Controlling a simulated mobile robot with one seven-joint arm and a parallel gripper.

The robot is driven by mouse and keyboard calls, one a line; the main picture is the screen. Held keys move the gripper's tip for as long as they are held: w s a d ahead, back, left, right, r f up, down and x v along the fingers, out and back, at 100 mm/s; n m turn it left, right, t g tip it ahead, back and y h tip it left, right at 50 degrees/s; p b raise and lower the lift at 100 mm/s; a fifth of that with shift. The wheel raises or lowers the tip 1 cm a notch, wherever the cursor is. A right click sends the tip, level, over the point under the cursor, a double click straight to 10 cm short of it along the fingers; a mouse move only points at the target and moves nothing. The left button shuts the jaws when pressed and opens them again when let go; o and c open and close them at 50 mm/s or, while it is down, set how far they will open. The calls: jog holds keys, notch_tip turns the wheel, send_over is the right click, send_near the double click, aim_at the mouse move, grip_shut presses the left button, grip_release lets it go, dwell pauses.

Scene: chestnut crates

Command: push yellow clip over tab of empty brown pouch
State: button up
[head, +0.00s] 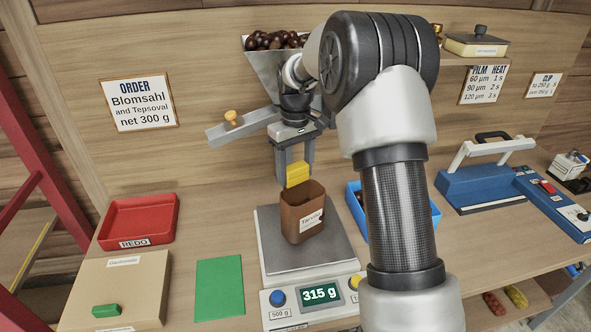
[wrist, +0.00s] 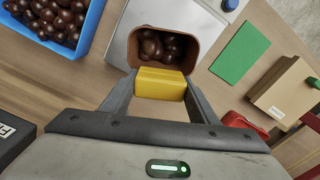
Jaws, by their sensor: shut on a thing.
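My gripper (head: 296,177) is shut on the yellow clip (head: 298,172), which shows between the fingers in the wrist view (wrist: 160,85). The brown pouch (head: 291,222) stands upright and open on the scale, with a white label on its front. It is not empty: the wrist view shows several chestnuts (wrist: 158,47) inside the pouch (wrist: 190,58). The clip is at the pouch's rear rim, beside its opening. No tab can be made out, and I cannot tell whether the clip touches the pouch.
The scale (head: 270,250) reads 315 g. A hopper of chestnuts (head: 275,41) is above, with a chute at its left. A blue crate (head: 435,214) holding chestnuts is right of the scale. A green mat (head: 220,287), red REDO tray (head: 172,210) and cardboard box (head: 140,285) are left. A blue sealer (head: 485,187) stands right.

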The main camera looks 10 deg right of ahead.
jog(key=shift+f, duration=0.35)
dwell(0.3)
jog(key=o, duration=1.1)
jog(key=shift+r, duration=0.15)
